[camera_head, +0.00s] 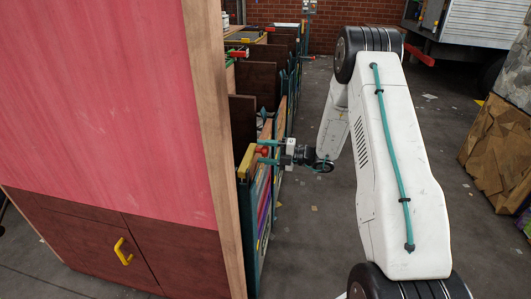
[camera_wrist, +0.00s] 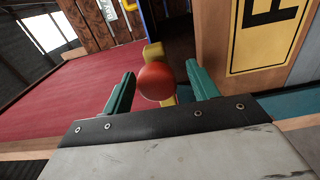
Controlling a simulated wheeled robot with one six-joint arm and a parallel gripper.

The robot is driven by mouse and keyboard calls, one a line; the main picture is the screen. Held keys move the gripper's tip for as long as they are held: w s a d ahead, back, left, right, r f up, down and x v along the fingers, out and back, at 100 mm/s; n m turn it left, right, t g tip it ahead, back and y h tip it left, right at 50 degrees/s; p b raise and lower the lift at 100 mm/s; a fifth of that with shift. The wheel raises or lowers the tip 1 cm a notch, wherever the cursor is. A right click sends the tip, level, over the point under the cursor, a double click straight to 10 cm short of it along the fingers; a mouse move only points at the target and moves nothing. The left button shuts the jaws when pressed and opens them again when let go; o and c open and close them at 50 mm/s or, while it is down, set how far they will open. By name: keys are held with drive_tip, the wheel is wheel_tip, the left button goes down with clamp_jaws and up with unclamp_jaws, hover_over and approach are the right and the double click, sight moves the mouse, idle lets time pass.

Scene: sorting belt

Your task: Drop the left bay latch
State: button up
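The latch is a yellow bar (camera_head: 246,162) with a red ball knob (camera_head: 263,152), at the end of a teal-edged panel beside the big red-fronted cabinet. In the wrist view the red knob (camera_wrist: 157,81) stands in front of its yellow bar (camera_wrist: 153,51). My gripper (camera_head: 266,151) reaches in from the right at the knob. In the wrist view my gripper (camera_wrist: 160,70) is open, its two teal fingers on either side of the knob with a gap on both sides. Part of the yellow bar is hidden behind the knob.
The cabinet (camera_head: 110,110), with a wooden edge post (camera_head: 215,110) and a yellow door handle (camera_head: 123,251), fills the left. Further bays line up behind it. A yellow sign (camera_wrist: 265,35) is at the right in the wrist view. Floor (camera_head: 305,240) is clear right of the panel.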

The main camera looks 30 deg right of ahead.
drive_tip(key=v, duration=0.7)
drive_tip(key=shift+s+d, duration=0.25)
drive_tip(key=shift+d, duration=0.05)
drive_tip(key=s+a+r+n+g+h, duration=0.1)
drive_tip(key=s+a+r+n+g, duration=0.1)
drive_tip(key=s+a+n+g, duration=0.35)
drive_tip(key=s+a+r+n+g+h, duration=0.1)
drive_tip(key=s+a+r+n+g, duration=0.15)
drive_tip(key=s+n, duration=0.6)
drive_tip(key=s+a+r+n+g+h, duration=0.1)
drive_tip(key=s+a+r+n+g, duration=0.25)
drive_tip(key=n, duration=0.75)
drive_tip(key=s+a+r+n+t+h, duration=0.1)
drive_tip(key=s+a+r+n+h, duration=0.1)
drive_tip(key=s+r+n+h, duration=0.3)
drive_tip(key=s+a+r+n+t+h, duration=0.1)
drive_tip(key=s+a+r+n+h, duration=0.1)
drive_tip(key=s+r+n+h, duration=0.4)
drive_tip(key=shift+s+a+r+n, duration=0.4)
drive_tip(key=shift+s+r+n, duration=1.4)
drive_tip(key=shift+s+n, duration=2.45)
